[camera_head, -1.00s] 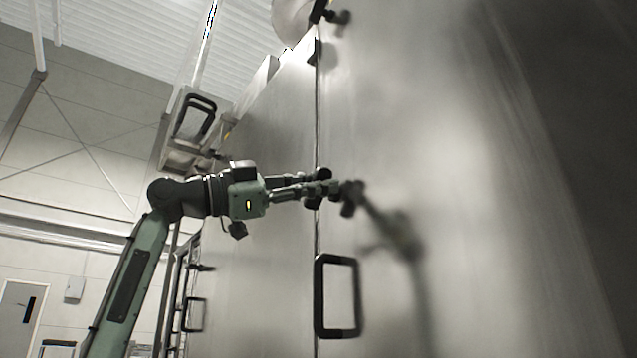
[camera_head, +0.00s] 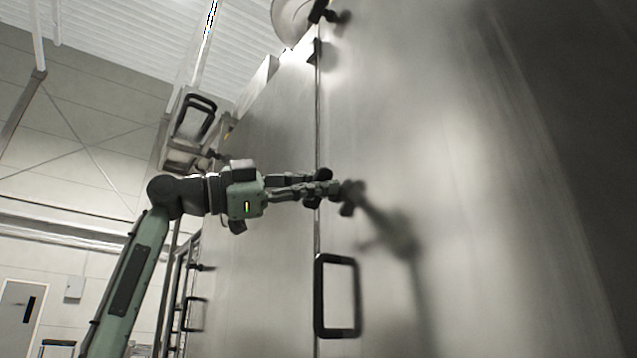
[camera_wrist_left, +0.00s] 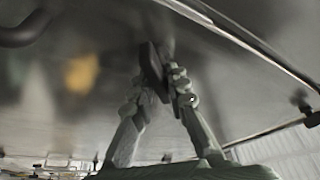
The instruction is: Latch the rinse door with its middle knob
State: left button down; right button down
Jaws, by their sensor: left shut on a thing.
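The rinse door (camera_head: 450,190) is a large, shiny steel panel filling the right of the head view, with a thin vertical seam along its left edge. The black middle knob sits at this seam and is mostly hidden by my fingers. It shows as a dark piece between the fingertips in the left wrist view (camera_wrist_left: 153,66). My left gripper (camera_head: 318,187) reaches in from the left and is shut on the knob. The arm's blurred reflection shows on the door. My right gripper is not in view.
A black bar handle (camera_head: 320,297) stands on the seam below my gripper. Another black knob (camera_head: 315,50) is above it, near the top. A steel wall (camera_head: 265,130) runs back to the left, with more handles (camera_head: 195,116) farther along. Open room lies left of my arm.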

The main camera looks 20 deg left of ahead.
pick_arm(q)
jog(key=shift+f+m, duration=0.1)
jog(key=shift+m, duration=0.2)
dwell(0.4)
jog(key=shift+m+g, duration=0.5)
jog(key=shift+m, duration=0.4)
dwell(0.3)
jog(key=shift+m+g+y, duration=0.4)
jog(key=shift+m, duration=0.9)
dwell(1.7)
jog(key=c, duration=1.6)
grip_release()
jog(key=v, duration=1.2)
jog(key=shift+o, duration=0.5)
